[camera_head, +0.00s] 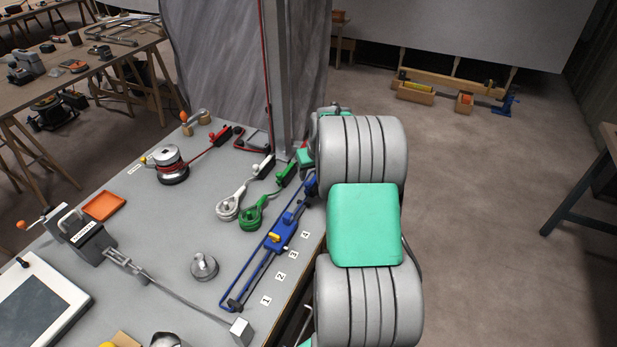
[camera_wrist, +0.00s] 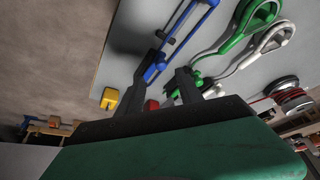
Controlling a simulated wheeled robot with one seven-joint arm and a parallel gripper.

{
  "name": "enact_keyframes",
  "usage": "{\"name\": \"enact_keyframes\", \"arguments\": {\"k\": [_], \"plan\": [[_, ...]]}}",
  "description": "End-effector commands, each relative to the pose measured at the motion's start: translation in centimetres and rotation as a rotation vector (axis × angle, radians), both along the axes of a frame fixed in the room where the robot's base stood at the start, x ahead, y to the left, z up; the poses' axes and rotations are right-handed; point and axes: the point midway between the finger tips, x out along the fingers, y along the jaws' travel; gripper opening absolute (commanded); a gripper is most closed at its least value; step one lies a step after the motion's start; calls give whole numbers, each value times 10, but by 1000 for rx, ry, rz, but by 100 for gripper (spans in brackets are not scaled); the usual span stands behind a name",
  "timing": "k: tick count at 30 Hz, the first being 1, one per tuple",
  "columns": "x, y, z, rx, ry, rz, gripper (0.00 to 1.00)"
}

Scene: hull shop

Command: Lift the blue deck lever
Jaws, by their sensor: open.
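The blue deck lever (camera_wrist: 153,70) shows in the wrist view between the two dark fingers of my gripper (camera_wrist: 167,66), nearer the left finger. In the head view its blue end (camera_head: 311,184) shows at the deck's right edge, partly hidden by my arm. My gripper is open, with its fingers either side of the lever; I cannot tell whether they touch it. A long blue track (camera_head: 254,268) with a blue car (camera_head: 281,233) runs toward the front, beside number labels.
A green line clutch (camera_head: 287,173) with coiled green rope (camera_head: 252,216) stands close on the left. White rope (camera_head: 229,205) lies beyond it. A grey post (camera_head: 277,75) rises behind. A winch (camera_head: 172,166) and a round metal fitting (camera_head: 204,267) stand farther left.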

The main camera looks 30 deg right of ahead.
Motion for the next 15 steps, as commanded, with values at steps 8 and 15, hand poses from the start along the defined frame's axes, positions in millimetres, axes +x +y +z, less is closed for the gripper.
{"name": "enact_keyframes", "arguments": {"k": [8,15], "plan": [[18,-3,-48,3,5,2,43],[26,-5,-65,0,1,1,43]]}}
